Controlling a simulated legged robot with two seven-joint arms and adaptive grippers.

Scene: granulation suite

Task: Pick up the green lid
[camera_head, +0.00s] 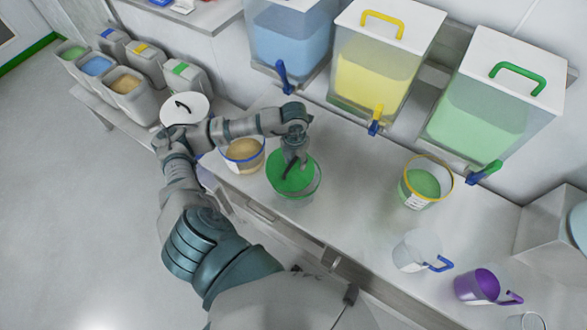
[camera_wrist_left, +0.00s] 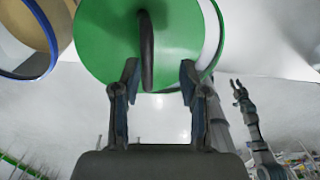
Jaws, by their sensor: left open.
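The green lid (camera_head: 287,180) lies on top of a clear round container (camera_head: 303,200) on the steel bench. In the left wrist view the green lid (camera_wrist_left: 105,45) fills the top, with a dark upright handle (camera_wrist_left: 147,45) across its middle. My left gripper (camera_head: 290,172) is over the lid, pointing down. In the wrist view my left gripper (camera_wrist_left: 159,75) is open, with its fingers on either side of the handle's lower end. I cannot tell whether they touch it. My right gripper (camera_wrist_left: 239,90) shows small at the right of the wrist view, its fingers apart.
A blue-rimmed tub of tan powder (camera_head: 243,155) stands close left of the lid. A yellow-rimmed tub of green powder (camera_head: 427,182) stands to the right. Blue, yellow (camera_head: 375,85) and green dispensers overhang the back. Clear and purple jugs (camera_head: 478,286) are at the right.

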